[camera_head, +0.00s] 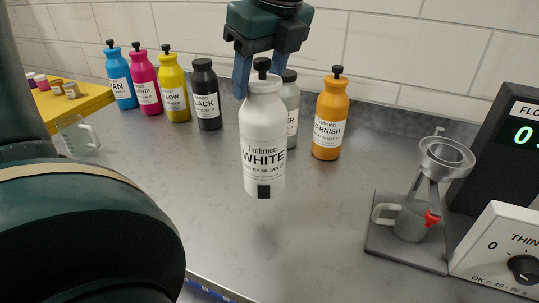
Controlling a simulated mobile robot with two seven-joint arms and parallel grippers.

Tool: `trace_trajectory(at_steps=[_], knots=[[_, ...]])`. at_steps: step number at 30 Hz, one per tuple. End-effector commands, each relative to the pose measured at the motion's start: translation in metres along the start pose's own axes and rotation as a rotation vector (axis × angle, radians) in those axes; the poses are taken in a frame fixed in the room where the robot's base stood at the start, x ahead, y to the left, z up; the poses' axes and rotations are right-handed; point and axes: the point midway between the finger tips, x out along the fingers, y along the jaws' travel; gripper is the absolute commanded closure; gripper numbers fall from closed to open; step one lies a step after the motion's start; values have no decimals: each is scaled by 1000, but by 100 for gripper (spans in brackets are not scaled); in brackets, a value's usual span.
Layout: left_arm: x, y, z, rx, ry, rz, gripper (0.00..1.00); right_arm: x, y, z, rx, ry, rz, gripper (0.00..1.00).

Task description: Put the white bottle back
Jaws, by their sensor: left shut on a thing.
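The white bottle (263,135), labelled WHITE with a black cap, hangs upright in my left gripper (264,75). The gripper comes down from the top of the view and is shut on the upper part of the bottle. The bottle appears to be held above the grey counter, with a faint shadow below it. Behind it a row of bottles stands along the wall. The black bottle (206,97) is to its left. A greyish bottle (291,113) is partly hidden behind the white one. The orange varnish bottle (329,123) is to its right. My right gripper is not in view.
Cyan (121,84), magenta (146,88) and yellow (174,92) bottles stand at the back left. A clear beaker (76,137) is near the yellow tray (80,101). A funnel stand (405,250) with a mug and a dial box (499,252) stand at right. The middle counter is clear.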

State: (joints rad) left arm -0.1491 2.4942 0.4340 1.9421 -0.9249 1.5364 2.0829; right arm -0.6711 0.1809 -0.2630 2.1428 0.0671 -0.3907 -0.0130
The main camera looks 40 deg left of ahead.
Motion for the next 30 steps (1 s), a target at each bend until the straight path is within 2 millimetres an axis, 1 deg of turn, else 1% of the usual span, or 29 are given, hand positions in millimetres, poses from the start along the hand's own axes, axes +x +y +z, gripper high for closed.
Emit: trace_trajectory(at_steps=[3,6,13,18,21,26,27,30], knots=[[20,0,-6,2,2,1,100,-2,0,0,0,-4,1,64],[33,0,-10,1,2,0,100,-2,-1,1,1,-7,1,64],[47,0,-15,0,1,-2,100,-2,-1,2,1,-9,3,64],[68,0,-21,2,1,1,100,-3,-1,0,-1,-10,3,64],[76,0,-24,1,2,-2,100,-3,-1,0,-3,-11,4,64],[77,0,-24,-1,1,-4,100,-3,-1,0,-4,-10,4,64],[78,0,-24,0,2,0,47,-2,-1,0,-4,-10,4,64],[78,0,-24,0,2,0,39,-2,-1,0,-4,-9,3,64]])
